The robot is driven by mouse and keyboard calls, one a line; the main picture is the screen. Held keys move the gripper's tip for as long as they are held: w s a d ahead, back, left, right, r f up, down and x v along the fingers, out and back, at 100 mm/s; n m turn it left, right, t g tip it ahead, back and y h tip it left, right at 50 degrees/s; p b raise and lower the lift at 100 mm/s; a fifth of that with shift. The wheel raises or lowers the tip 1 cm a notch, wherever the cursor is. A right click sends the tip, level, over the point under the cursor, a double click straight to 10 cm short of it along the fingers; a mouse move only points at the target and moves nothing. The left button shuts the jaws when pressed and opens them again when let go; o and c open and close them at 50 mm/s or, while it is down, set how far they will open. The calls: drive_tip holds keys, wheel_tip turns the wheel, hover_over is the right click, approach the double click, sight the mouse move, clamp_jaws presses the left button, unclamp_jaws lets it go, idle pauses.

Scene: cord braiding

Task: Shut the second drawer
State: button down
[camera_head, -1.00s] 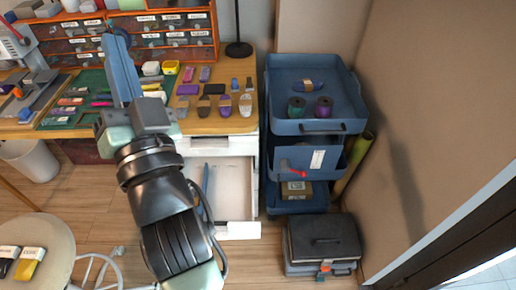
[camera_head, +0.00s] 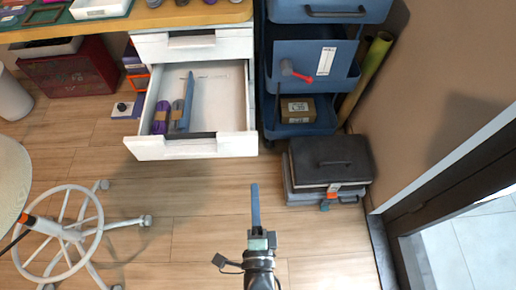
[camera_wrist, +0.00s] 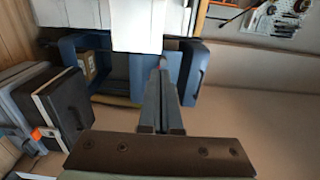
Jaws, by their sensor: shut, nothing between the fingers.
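The second drawer (camera_head: 192,148) of the white cabinet under the desk is pulled out toward me in the head view. Inside it lie a purple cord bundle (camera_head: 161,117), a grey bundle (camera_head: 177,112) and a long blue tool (camera_head: 188,90). The top drawer (camera_head: 180,46) above it is closed. My gripper (camera_head: 255,188) is shut and empty, in front of the drawer and to its lower right, apart from it. In the wrist view my gripper (camera_wrist: 161,82) points toward the blue cart, and a white cabinet front (camera_wrist: 136,25) shows at the top.
A blue cart (camera_head: 312,65) stands right of the cabinet, with dark cases (camera_head: 328,165) on the floor before it. A white wheeled chair base (camera_head: 75,232) is at lower left. Floor between chair and cases is clear.

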sight(252, 137)
drive_tip(key=w+b, duration=0.1)
drive_tip(key=w, duration=0.5)
drive_tip(key=w+b, duration=0.2)
drive_tip(key=w, duration=0.5)
drive_tip(key=shift+d, duration=0.2)
